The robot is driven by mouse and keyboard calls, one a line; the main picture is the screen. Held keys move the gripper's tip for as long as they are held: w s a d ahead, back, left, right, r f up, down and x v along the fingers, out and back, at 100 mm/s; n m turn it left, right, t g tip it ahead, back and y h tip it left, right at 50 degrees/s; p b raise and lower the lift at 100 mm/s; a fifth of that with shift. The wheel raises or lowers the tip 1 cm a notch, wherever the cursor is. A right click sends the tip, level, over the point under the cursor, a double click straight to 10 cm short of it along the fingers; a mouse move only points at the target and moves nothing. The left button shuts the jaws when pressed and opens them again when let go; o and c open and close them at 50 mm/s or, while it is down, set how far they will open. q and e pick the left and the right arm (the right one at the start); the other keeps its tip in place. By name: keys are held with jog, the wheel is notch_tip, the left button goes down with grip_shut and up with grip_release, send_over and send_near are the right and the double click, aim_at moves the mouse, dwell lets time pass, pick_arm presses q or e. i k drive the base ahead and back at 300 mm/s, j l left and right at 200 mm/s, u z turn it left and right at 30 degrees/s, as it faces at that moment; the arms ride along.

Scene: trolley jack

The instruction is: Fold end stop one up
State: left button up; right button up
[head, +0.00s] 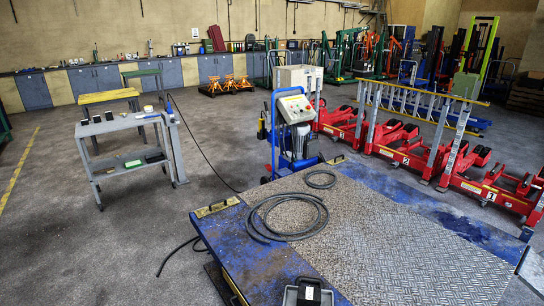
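A blue lift platform (262,262) with a worn steel tread plate (390,245) fills the lower right of the head view. At its far left corner is a small yellow-edged flap or bracket (217,207) that looks low and roughly flat. I cannot read a number on either, so I cannot tell which is end stop one. No gripper shows in this view.
A dark and grey object (308,292) is at the bottom edge. A blue control unit (294,118) stands behind, numbered red jacks (400,150) right, a grey trolley (120,128) left. Floor between is open.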

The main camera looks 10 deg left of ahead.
aim_at(220, 205)
jog(key=i+j, duration=0.15)
jog(key=j, duration=0.3)
jog(key=i+j, duration=0.15)
jog(key=j, duration=0.25)
jog(key=i+j+z, duration=0.1)
jog(key=j, duration=0.35)
jog(key=i+j, duration=0.15)
jog(key=j, duration=0.25)
jog(key=i+j, duration=0.15)
jog(key=j, duration=0.3)
jog(key=i+j, duration=0.3)
jog(key=i+j+z, duration=0.1)
jog(key=i+j, duration=0.15)
jog(key=j, duration=0.2)
jog(key=i+j, duration=0.55)
jog(key=j, duration=0.2)
jog(key=i+j+z, duration=0.1)
jog(key=i+j, duration=0.15)
jog(key=j, duration=0.15)
jog(key=i+j, duration=0.25)
jog(key=j, duration=0.15)
jog(key=i+j, duration=0.2)
jog(key=i+l+z, duration=0.05)
